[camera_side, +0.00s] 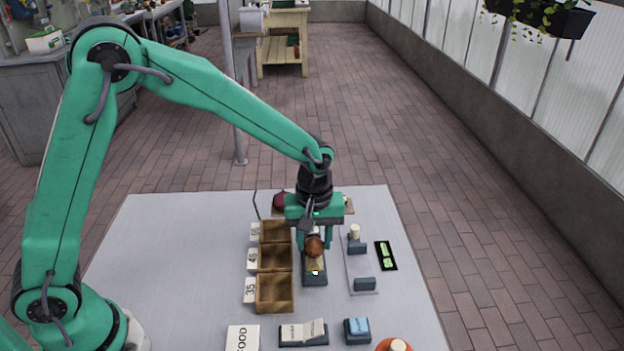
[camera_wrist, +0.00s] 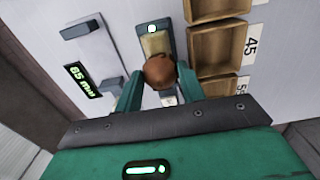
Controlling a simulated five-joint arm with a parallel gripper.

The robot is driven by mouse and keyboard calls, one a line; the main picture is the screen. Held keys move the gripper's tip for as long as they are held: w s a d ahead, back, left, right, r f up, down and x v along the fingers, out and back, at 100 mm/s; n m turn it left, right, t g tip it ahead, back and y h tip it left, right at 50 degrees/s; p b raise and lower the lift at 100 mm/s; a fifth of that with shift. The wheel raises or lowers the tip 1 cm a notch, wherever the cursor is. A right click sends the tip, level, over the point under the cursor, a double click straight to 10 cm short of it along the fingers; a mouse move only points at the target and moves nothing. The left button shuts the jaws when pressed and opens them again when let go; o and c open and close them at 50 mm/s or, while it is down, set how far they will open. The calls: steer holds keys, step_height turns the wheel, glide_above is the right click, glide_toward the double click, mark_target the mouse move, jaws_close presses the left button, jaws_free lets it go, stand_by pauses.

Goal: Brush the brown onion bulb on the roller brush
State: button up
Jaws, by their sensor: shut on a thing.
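The brown onion bulb (camera_side: 314,246) is held between the green fingers of my gripper (camera_side: 315,240), which is shut on it. In the wrist view the onion (camera_wrist: 160,71) sits between the two fingertips (camera_wrist: 159,78). The roller brush (camera_side: 315,278), a tan roller on a dark base, lies directly under and in front of the onion. It also shows in the wrist view (camera_wrist: 155,43) with a lit green light at its end. I cannot tell whether the onion touches the roller.
Wooden bins (camera_side: 274,294) marked with numbers stand left of the brush. A gauge with two jaws (camera_side: 364,284) and a green display (camera_side: 386,255) lie to the right. A dark red onion (camera_side: 279,201) lies behind. A FOOD card (camera_side: 243,338) and a blue block (camera_side: 357,330) are in front.

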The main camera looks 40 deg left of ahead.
steer(key=shift+w+a, duration=0.4)
steer(key=shift+a, duration=0.05)
stand_by(2.7)
steer(key=shift+r, duration=0.1)
steer(key=shift+r, duration=2.9)
steer(key=shift+w, duration=0.1)
